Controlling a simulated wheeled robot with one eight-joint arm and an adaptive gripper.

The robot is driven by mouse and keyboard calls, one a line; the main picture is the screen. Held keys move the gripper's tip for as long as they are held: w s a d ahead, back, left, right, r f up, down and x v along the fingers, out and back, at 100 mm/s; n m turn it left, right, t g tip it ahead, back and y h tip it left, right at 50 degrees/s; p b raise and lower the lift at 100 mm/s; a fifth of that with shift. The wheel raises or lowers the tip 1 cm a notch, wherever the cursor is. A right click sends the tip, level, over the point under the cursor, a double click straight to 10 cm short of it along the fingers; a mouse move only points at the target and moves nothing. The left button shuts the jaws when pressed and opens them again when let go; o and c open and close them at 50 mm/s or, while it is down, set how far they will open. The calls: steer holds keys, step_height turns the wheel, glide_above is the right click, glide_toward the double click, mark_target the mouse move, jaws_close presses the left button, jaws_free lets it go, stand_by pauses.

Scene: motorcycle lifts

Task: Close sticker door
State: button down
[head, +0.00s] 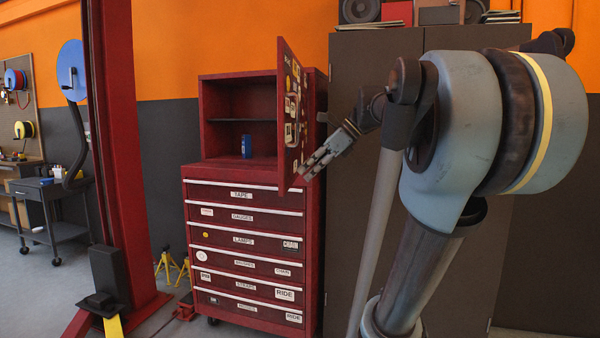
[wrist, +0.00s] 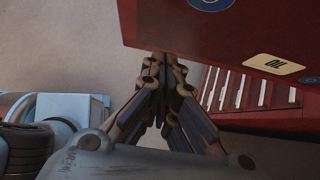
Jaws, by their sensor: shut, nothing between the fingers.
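The sticker door (head: 291,115) is a red panel covered in stickers, hinged at the right side of the red cabinet's (head: 228,166) open upper compartment. It stands swung open, pointing outward toward me. My gripper (head: 306,176) is at the lower right of the door, close to its lower edge; I cannot tell whether they touch. In the wrist view my gripper (wrist: 160,62) is shut and empty, with the fingertips just at the bottom edge of the door (wrist: 215,30). A blue can (head: 246,145) stands inside the compartment.
Labelled drawers (head: 243,240) below the compartment are closed. A dark tall locker (head: 350,240) stands right of the cabinet, behind my arm. A red lift post (head: 115,140) stands to the left. Yellow jack stands (head: 172,268) are on the floor between them.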

steer(key=shift+w+a, duration=0.2)
steer(key=shift+a, duration=1)
steer(key=shift+a, duration=0.1)
